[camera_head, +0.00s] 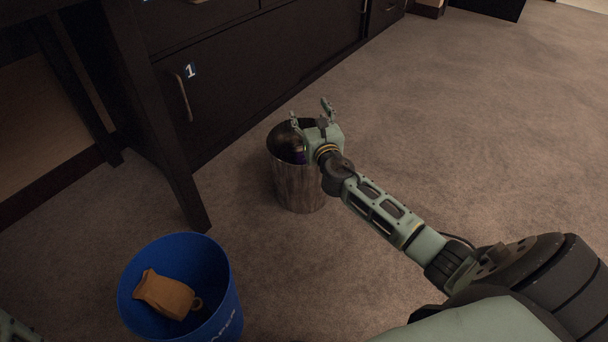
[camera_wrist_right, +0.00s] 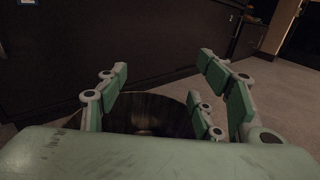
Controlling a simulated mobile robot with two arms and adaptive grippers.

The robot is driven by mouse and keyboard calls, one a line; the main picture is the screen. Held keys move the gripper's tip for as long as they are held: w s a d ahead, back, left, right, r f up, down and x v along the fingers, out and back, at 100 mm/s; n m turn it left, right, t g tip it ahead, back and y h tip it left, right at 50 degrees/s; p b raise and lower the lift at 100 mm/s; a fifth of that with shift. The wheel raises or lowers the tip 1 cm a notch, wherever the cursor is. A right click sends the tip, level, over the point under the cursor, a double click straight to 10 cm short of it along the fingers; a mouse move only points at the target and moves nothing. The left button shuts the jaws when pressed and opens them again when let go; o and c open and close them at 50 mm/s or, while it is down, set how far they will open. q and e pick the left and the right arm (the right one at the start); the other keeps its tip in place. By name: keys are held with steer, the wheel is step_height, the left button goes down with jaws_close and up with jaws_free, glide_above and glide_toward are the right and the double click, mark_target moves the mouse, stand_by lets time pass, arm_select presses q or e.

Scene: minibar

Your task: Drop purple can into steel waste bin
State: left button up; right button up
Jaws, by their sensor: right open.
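The steel waste bin (camera_head: 300,187) stands on the carpet in front of the dark cabinet, and its dark inside (camera_wrist_right: 150,112) shows in the wrist view. My right gripper (camera_head: 310,113) is over the far right part of the bin's rim. Its fingers (camera_wrist_right: 160,88) are spread, with nothing between them. A small purple patch, likely the purple can (camera_head: 299,157), shows inside the bin by the near wall; most of it is hidden in the dark. My left gripper does not show; only a bit of my left arm is at the bottom left corner.
The carpet to the right is clear.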

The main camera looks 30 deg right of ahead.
steer(key=v, duration=1.1)
